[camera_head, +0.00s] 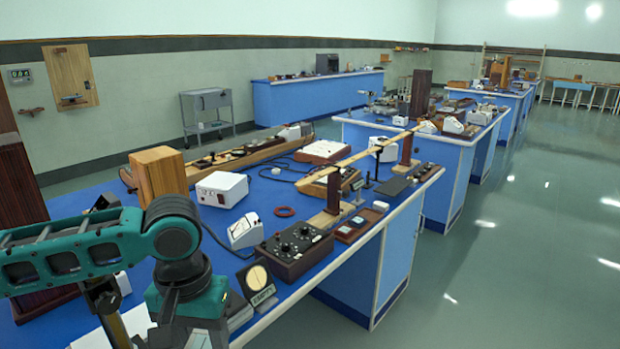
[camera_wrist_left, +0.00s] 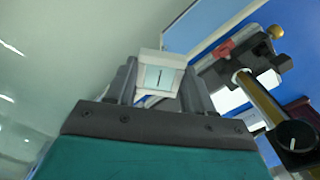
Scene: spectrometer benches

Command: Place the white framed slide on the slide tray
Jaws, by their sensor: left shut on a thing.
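The white framed slide (camera_wrist_left: 159,77) is in the left wrist view, a small white frame around a pale window with a dark line. My left gripper (camera_wrist_left: 160,91) is shut on it, with one dark finger on each side. In the head view my teal left arm is at the lower left; its fingers and the slide cannot be made out there. A shallow brown tray with small pieces in it (camera_head: 350,236), seemingly the slide tray, lies near the right edge of the blue bench, well away from my arm. My right gripper is not in view.
A long wooden beam on posts (camera_head: 375,151) rises behind the tray. The floor at right is clear.

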